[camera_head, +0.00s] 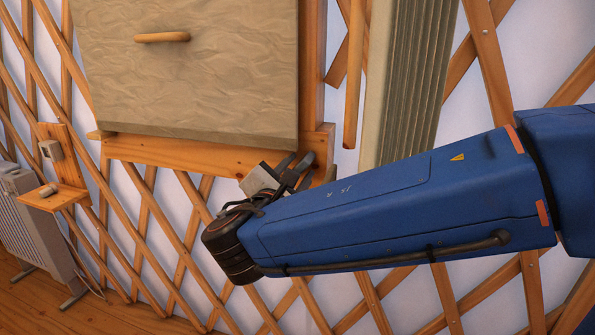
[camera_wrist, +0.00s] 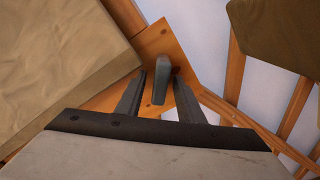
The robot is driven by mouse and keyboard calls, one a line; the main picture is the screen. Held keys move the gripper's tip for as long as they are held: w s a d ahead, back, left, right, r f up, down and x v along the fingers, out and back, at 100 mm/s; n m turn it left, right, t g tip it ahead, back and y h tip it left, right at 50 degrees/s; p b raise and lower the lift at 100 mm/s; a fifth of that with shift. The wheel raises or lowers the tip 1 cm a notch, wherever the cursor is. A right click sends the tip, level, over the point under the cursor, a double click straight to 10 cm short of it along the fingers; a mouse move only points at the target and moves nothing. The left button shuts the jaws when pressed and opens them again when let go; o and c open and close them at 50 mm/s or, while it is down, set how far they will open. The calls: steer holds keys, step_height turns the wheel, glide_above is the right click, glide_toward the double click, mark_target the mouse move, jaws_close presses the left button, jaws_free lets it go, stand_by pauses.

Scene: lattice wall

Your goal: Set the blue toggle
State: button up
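A grey-blue toggle lever (camera_wrist: 162,80) stands on a wooden plate (camera_wrist: 175,42) in the wrist view. Its colour looks more grey than bright blue. My gripper (camera_wrist: 161,76) has its two dark fingers apart, one on each side of the lever. A narrow gap shows on both sides, so the fingers do not look closed on it. In the head view my gripper (camera_head: 297,172) is at the right end of a wooden rail (camera_head: 190,155). The lever cannot be made out there, behind my gripper and arm.
A large beige panel (camera_head: 200,80) with a wooden handle (camera_head: 162,37) hangs above the rail. A ribbed grey-green panel (camera_head: 410,80) stands right of it. A wooden shelf (camera_head: 68,198) and a white heater (camera_head: 33,225) are at the far left. Wooden lattice covers the wall.

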jaws_close()
steer(key=shift+a+r+m, duration=0.1)
steer(key=shift+m, duration=0.65)
steer(key=shift+a+r+m, duration=0.1)
steer(key=shift+m, duration=0.65)
jaws_free()
steer(key=shift+w, duration=0.1)
steer(key=shift+n, duration=0.3)
